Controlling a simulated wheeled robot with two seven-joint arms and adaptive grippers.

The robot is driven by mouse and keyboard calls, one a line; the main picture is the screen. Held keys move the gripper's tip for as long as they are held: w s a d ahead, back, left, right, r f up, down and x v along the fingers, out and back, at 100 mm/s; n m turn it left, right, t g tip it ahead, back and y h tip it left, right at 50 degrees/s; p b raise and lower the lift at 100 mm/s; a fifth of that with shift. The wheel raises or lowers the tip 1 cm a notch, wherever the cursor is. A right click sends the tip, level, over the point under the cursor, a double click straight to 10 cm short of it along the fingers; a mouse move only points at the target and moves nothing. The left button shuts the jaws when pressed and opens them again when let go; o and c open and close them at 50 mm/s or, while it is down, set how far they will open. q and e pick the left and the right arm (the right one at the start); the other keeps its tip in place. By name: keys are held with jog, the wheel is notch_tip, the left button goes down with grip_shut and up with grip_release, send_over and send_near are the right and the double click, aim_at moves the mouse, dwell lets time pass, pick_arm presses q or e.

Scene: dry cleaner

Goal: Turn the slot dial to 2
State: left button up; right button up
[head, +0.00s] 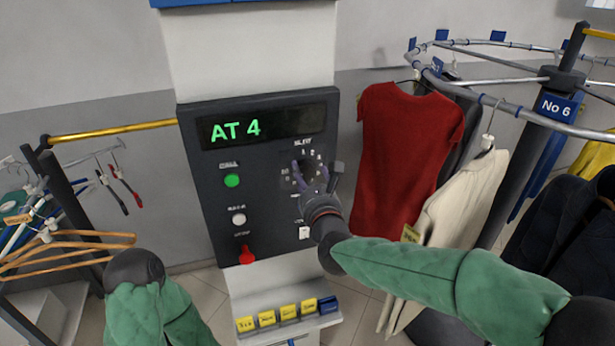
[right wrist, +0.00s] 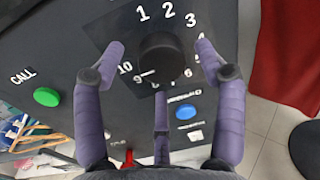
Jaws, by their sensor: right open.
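The slot dial is a round black knob (right wrist: 160,54) on a dark panel, ringed by white numbers. In the right wrist view, 1 and 2 are at the top, 3 and 4 at the right, and 10 at the left. A short white mark shows at the knob's lower left, near 9; some numbers are hidden. My right gripper (right wrist: 160,62) is open, its purple fingers spread around the knob; contact cannot be told. It also shows in the head view (head: 314,178), covering much of the dial. The display (head: 262,127) reads "AT 4". My left gripper is out of view.
The panel has a green button (head: 232,180), a white button (head: 239,219) and a red switch (head: 247,254). Yellow and blue blocks (head: 289,312) sit on a ledge below. A red garment (head: 405,150) hangs close at the right, and wooden hangers (head: 75,240) at the left.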

jog(key=shift+w, duration=0.3)
jog(key=shift+c, duration=0.3)
jog(key=shift+r, duration=0.1)
jog(key=c, duration=1)
jog(key=shift+c, duration=0.3)
